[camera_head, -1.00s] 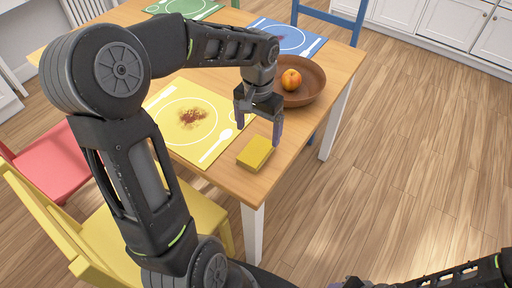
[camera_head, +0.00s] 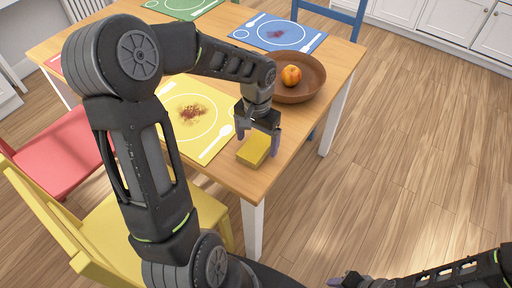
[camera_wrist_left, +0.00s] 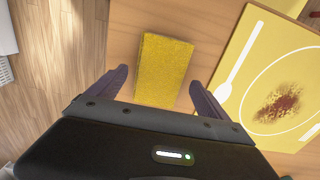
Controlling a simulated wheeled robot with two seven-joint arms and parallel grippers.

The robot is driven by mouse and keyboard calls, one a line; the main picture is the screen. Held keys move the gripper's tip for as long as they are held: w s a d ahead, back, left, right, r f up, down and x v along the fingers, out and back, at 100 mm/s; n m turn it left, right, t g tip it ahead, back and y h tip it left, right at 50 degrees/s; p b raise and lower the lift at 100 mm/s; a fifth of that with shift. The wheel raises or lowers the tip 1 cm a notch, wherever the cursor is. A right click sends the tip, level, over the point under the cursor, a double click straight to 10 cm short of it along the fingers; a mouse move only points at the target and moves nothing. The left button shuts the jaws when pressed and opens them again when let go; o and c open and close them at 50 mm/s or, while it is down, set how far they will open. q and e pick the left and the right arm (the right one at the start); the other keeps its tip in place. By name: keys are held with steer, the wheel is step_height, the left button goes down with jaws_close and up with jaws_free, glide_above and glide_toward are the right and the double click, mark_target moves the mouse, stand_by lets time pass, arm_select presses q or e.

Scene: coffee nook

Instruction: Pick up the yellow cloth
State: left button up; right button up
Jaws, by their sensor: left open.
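The yellow cloth (camera_head: 252,150) is a small folded block lying on the wooden table near its front right corner. My left gripper (camera_head: 257,144) is open just above it, pointing down, with one finger on either side of the cloth as seen from the head. I cannot tell whether the fingers reach down to table height. My right gripper (camera_head: 350,282) shows only partly at the bottom edge.
A yellow placemat (camera_head: 215,135) with a reddish-brown crumb stain lies left of the cloth. A brown bowl (camera_head: 312,88) with an orange fruit (camera_head: 291,75) stands behind the gripper. Blue (camera_head: 262,38) and green (camera_head: 170,8) placemats lie farther back. A yellow chair (camera_head: 100,245) stands in front.

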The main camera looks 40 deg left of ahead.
mark_target(257, 145)
arm_select(q)
steer(key=shift+f, duration=0.75)
steer(key=shift+c, duration=0.2)
steer(key=c, duration=1.4)
step_height(257, 145, up, 10)
